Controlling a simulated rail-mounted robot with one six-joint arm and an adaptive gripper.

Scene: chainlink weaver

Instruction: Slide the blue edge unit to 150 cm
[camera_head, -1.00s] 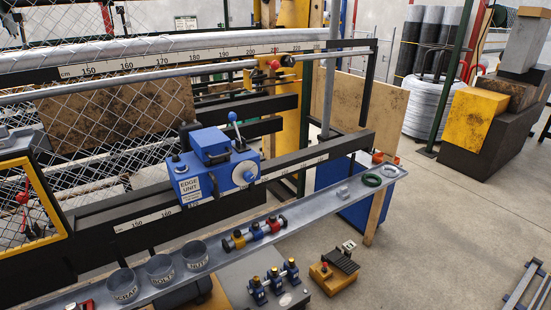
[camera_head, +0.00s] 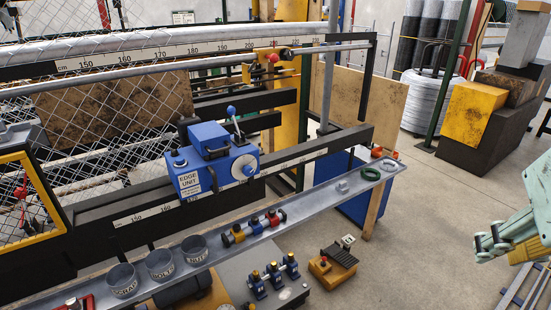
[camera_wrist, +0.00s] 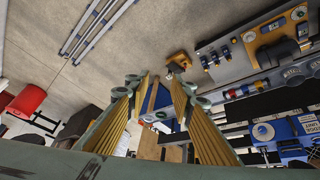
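The blue edge unit (camera_head: 218,172) sits on the dark lower rail in the head view. It has a white EDGE UNIT label, a blue-knobbed lever on top and a round white dial on its front. The white lower scale (camera_head: 150,213) shows 150 and 160 to its left, and the unit's left side is near 170. The unit also shows at the right of the wrist view (camera_wrist: 282,130). My gripper (camera_head: 490,241) is at the right edge of the head view, well away from the unit. In the wrist view its fingers (camera_wrist: 160,92) are apart with nothing between them.
A grey tray (camera_head: 325,195) runs in front of the rail, with tins marked SCRAP, BOLT and NUT (camera_head: 194,250) and coloured rollers (camera_head: 253,228). A yellow-framed mesh guard (camera_head: 50,175) stands left of the scale. Open floor lies between my gripper and the tray.

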